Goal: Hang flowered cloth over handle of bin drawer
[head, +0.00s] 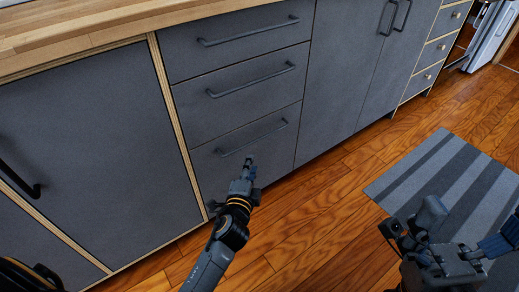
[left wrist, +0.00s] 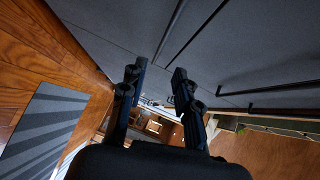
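A stack of three grey drawers with black bar handles stands in the head view. The bottom drawer (head: 225,160) has its handle (head: 252,138) a little above my left gripper (head: 248,166), which is low in front of that drawer's face. In the left wrist view the two fingers of my left gripper (left wrist: 157,78) are apart with nothing between them, and the drawer fronts (left wrist: 130,30) are close by. I cannot tell whether the fingers touch a drawer. My right gripper (head: 425,235) is at the lower right over the floor, its fingers unclear. No flowered cloth shows in either view.
A wooden countertop (head: 110,28) runs above the drawers. Grey cabinet doors (head: 345,75) stand to the right and a larger grey door (head: 90,150) to the left. A striped grey rug (head: 440,175) lies on the wooden floor (head: 310,225), which is mostly clear.

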